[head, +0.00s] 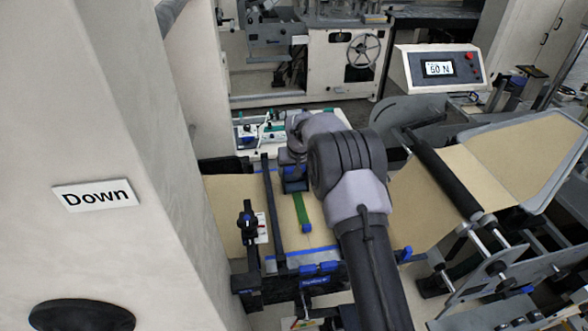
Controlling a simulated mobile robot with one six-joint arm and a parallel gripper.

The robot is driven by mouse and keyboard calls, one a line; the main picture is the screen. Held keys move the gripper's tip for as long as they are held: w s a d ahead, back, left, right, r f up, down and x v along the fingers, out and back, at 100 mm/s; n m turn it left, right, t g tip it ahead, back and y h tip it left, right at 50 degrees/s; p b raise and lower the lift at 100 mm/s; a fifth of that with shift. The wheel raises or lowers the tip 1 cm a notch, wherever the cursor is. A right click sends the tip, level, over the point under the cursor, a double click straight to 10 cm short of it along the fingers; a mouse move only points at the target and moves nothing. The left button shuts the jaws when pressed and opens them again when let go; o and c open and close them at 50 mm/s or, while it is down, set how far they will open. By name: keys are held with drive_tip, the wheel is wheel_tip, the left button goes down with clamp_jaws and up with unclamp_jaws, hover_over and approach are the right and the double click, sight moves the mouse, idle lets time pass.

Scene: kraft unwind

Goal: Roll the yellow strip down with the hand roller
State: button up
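A narrow green strip (301,208) with a blue end (306,229) lies along the tan kraft web (235,205), in the middle of the head view. I see no clearly yellow strip. My gripper (291,172) is at the far end of the green strip, low over the web. Its fingers are too small and too covered by my wrist to tell open from shut. A dark blue piece (294,186) shows just under it at the strip's end; it may be the hand roller, but I cannot tell whether it is gripped or touching the strip.
A dark bar (273,210) crosses the web left of the strip. Blue-marked clamps (319,268) line the near edge. A white tray with tools (262,130) stands behind. A display box (438,68) reads "50 N". A "Down" sign (95,195) is on the left panel.

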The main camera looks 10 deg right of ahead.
sight(296, 186)
drive_tip(key=shift+s+b, duration=0.5)
drive_tip(key=shift+s, duration=0.35)
drive_tip(key=shift+s+f+b, duration=0.2)
drive_tip(key=shift+s+b, duration=0.2)
drive_tip(key=shift+b, duration=0.1)
drive_tip(key=shift+s+r, duration=0.15)
drive_tip(key=shift+s, duration=0.25)
drive_tip(key=shift+w, duration=0.1)
drive_tip(key=shift+r, duration=0.4)
wheel_tip(296, 186, up, 6)
drive_tip(key=p, duration=0.3)
drive_tip(key=shift+r+p, duration=0.15)
drive_tip(key=shift+p, duration=0.2)
drive_tip(key=shift+w, duration=0.1)
